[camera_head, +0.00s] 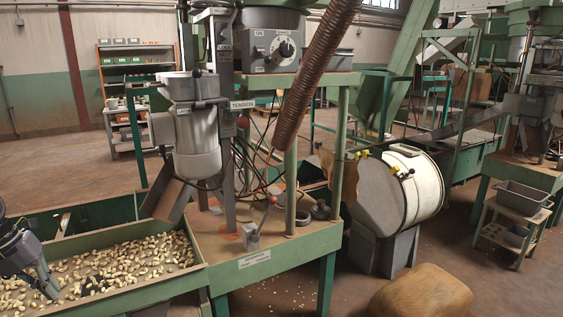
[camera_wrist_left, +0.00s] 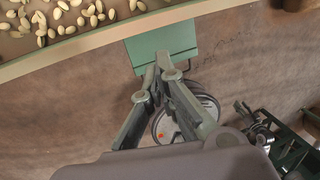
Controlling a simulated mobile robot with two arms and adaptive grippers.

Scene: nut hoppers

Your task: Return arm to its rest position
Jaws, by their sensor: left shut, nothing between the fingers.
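My left gripper (camera_head: 48,288) is at the left edge of the head view, low over the near-left part of a green-edged tray (camera_head: 140,277) of nuts (camera_head: 110,262). In the left wrist view its two fingers (camera_wrist_left: 160,70) come together at the tips with nothing between them. There the tray's rim (camera_wrist_left: 70,52) and some nuts (camera_wrist_left: 62,14) are at the top left, and a green panel (camera_wrist_left: 165,45) is behind the fingertips. The gripper appears apart from the rim. My right gripper does not show.
A metal machine (camera_head: 197,130) with a chute (camera_head: 166,200) stands beyond the tray. A large drum (camera_head: 400,190) stands right of the green bench, and a brown sack (camera_head: 420,297) lies on the floor at the front. Open floor shows around the sack.

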